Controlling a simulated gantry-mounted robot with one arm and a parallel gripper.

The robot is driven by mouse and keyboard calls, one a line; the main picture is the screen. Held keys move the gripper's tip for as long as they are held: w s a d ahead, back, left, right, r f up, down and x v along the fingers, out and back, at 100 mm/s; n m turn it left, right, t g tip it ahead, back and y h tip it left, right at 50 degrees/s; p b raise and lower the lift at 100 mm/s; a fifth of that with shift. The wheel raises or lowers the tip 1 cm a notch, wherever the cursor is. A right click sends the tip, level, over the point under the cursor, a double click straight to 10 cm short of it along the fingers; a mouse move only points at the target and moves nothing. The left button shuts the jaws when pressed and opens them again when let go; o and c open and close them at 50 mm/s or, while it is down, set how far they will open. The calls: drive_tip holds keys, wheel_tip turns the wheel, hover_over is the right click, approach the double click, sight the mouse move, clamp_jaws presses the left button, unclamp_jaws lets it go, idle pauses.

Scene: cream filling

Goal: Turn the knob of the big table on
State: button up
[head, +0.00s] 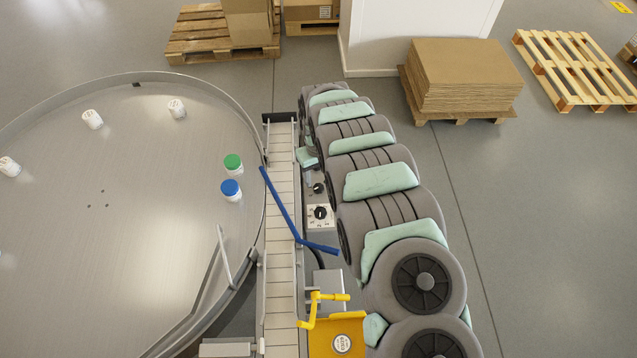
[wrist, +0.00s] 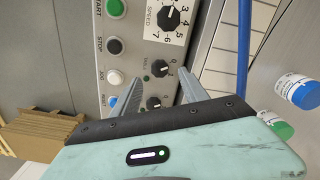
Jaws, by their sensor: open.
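The control panel (wrist: 125,60) fills the upper middle of the wrist view. It carries a small black knob (wrist: 158,68) with blurred lettering beside it, and another small black knob (wrist: 153,103) below, partly hidden by my gripper's body. My gripper (wrist: 158,78) is open, with one finger on each side of these small knobs in the picture; I see no clear contact. In the head view my gripper (head: 309,168) is at the far end of my arm, just above the panel's knob (head: 318,188). The big round table (head: 140,230) is at the left.
A larger speed knob (wrist: 173,17) sits above, with a green start button (wrist: 114,8), black stop button (wrist: 113,45) and white jog button (wrist: 114,78). A conveyor (head: 281,190) with a blue guide rail (head: 280,205) runs beside the panel. Several bottles stand on the table.

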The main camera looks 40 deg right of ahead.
sight(319, 187)
drive_tip(key=shift+f, duration=2.7)
clamp_jaws()
